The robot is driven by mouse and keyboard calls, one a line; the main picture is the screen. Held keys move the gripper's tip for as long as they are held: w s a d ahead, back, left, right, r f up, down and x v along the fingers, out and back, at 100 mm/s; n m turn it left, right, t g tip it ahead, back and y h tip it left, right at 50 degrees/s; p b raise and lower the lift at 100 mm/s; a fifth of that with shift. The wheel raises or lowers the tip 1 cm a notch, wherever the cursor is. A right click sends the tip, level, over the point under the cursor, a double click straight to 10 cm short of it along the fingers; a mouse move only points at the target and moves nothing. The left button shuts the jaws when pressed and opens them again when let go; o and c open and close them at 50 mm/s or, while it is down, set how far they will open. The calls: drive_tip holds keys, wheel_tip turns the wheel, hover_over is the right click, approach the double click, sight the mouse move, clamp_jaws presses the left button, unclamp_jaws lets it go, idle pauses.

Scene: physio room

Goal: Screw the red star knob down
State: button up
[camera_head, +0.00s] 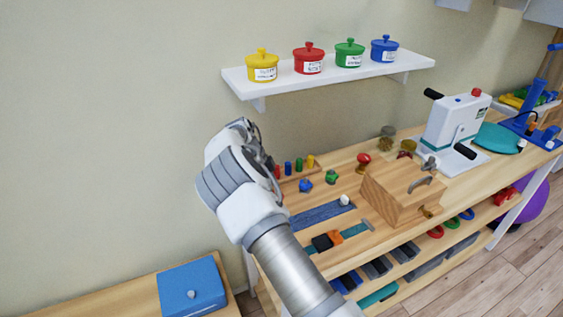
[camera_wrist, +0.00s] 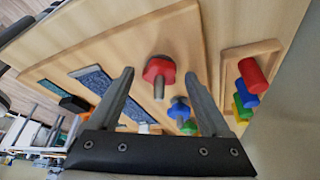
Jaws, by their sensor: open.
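The red star knob (camera_wrist: 157,68) is in the upper middle of the wrist view, at the wooden board, with a short grey stem showing at its lower side. I cannot tell how far down it sits. My gripper (camera_wrist: 158,76) is open and empty. In the picture the knob appears between its two fingertips, apparently beyond them and untouched. In the head view my arm hides the red knob, and my fingers cannot be made out there. The blue star knob (camera_head: 305,185) and green star knob (camera_head: 331,177) show to the right of my arm.
A peg rack (camera_head: 297,175) with coloured pegs stands close behind the knobs. A wooden box (camera_head: 398,193) with handles is to the right. Blue strips (camera_head: 322,215) lie in front. A white shelf (camera_head: 330,80) with coloured pots hangs above.

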drive_tip(key=n, duration=0.1)
drive_tip(key=n+t+p, duration=0.1)
drive_tip(key=n, duration=0.3)
drive_tip(key=shift+s+r+t+p, duration=0.1)
drive_tip(key=shift+s+t+p, duration=0.15)
drive_tip(key=shift+t+p, duration=0.15)
drive_tip(key=n+t, duration=0.1)
drive_tip(key=n, duration=0.1)
drive_tip(key=n+y+p, duration=0.1)
drive_tip(key=n, duration=0.2)
drive_tip(key=shift+s+d+t+y, duration=0.15)
drive_tip(key=shift+t+y, duration=0.15)
drive_tip(key=shift+t, duration=0.1)
drive_tip(key=n, duration=0.2)
drive_tip(key=n+t+y, duration=0.1)
drive_tip(key=n, duration=0.2)
drive_tip(key=shift+d+y, duration=0.2)
drive_tip(key=shift+y, duration=0.1)
drive_tip(key=n+y, duration=0.1)
drive_tip(key=n, duration=0.1)
drive_tip(key=n+b, duration=0.1)
drive_tip(key=n, duration=0.1)
drive_tip(key=shift+d+n+y, duration=0.2)
drive_tip(key=shift+n+y, duration=0.2)
drive_tip(key=a+v, duration=0.1)
drive_tip(key=v, duration=1.6)
drive_tip(key=shift+s+d+n+p, duration=0.15)
drive_tip(key=shift+d+n+p, duration=0.15)
drive_tip(key=shift+d, duration=0.2)
drive_tip(key=shift+r, duration=0.1)
